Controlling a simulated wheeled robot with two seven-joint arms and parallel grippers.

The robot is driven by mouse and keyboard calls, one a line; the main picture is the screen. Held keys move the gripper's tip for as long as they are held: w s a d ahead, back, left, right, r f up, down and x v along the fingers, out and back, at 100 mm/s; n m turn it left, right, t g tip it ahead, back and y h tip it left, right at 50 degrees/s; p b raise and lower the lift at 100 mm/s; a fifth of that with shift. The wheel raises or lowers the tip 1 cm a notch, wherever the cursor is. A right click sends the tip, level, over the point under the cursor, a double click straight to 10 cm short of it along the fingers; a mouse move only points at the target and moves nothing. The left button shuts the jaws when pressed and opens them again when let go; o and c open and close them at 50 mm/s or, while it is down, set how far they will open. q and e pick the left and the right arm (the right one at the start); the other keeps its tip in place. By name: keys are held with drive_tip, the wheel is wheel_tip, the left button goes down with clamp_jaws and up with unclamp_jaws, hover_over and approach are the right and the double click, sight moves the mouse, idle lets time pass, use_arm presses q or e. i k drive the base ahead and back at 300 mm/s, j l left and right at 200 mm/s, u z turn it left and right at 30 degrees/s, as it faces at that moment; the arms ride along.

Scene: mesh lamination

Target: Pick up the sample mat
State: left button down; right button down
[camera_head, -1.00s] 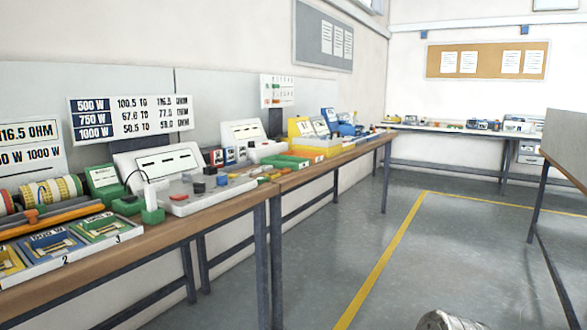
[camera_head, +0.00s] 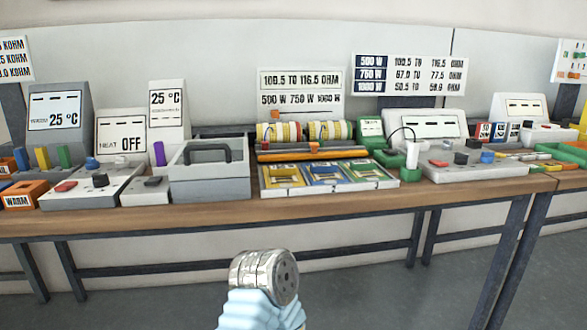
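No item that I can clearly tell as the sample mat shows. A white tray (camera_head: 325,188) on the bench holds three coloured frames side by side: yellow (camera_head: 283,176), blue (camera_head: 327,173) and green (camera_head: 369,171). Each has small pale and dark parts inside, too small to make out. A metal joint of my own arm shows at the bottom centre, in front of the bench and below its top. Neither gripper is in view.
The wooden bench (camera_head: 250,212) runs across the view. A grey lidded box (camera_head: 210,185) with a dark handle stands left of the tray. Two striped rolls (camera_head: 328,131) lie behind it. Control boxes stand at both sides. The floor (camera_head: 400,300) in front is clear.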

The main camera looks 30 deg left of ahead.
sight(286, 175)
drive_tip(key=u, duration=1.15)
